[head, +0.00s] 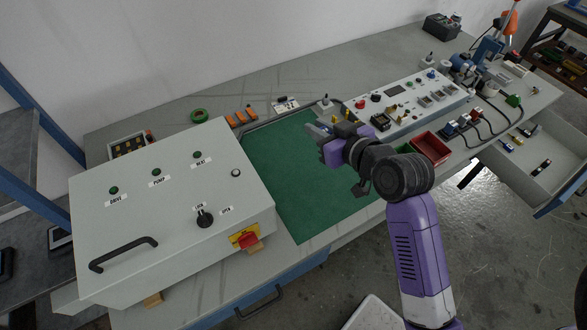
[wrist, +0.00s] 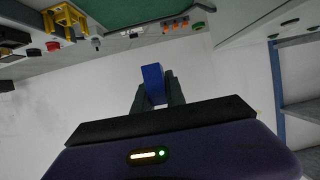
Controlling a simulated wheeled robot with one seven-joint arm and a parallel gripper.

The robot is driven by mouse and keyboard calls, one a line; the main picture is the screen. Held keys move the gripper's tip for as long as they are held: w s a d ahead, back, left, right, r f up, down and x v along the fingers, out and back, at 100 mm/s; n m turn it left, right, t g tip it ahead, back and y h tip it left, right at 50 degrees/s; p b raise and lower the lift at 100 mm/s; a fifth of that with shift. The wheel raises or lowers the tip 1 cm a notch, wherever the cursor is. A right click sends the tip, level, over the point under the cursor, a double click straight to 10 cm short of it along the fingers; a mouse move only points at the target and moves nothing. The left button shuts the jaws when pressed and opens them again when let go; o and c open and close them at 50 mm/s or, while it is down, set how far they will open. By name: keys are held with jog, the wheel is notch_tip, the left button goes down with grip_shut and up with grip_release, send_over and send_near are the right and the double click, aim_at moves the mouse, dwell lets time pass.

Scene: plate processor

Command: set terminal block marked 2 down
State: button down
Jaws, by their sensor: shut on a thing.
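My gripper (wrist: 154,92) is shut on a small blue block, which I take to be the terminal block (wrist: 152,80); no mark on it is readable in the wrist view. In the head view my gripper (head: 318,131) is above the far right part of the green mat (head: 290,190), with its fingers pointing left. The block is too small there to make out clearly. In the wrist view the block stands out between the two dark fingers, apart from any surface.
A large grey control box (head: 165,215) stands left of the mat. Several orange blocks (head: 240,117) and a green ring (head: 199,116) lie behind it. A long panel with knobs (head: 410,102) and a red bin (head: 430,147) are to the right. Most of the mat is clear.

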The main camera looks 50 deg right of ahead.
aim_at(317, 180)
jog(key=shift+s+d+r+h, duration=0.25)
jog(key=shift+s+r+h, duration=0.05)
jog(key=shift+s+r, duration=0.1)
notch_tip(317, 180, down, 20)
jog(key=shift+r+b, duration=0.25)
jog(key=shift+b, duration=0.15)
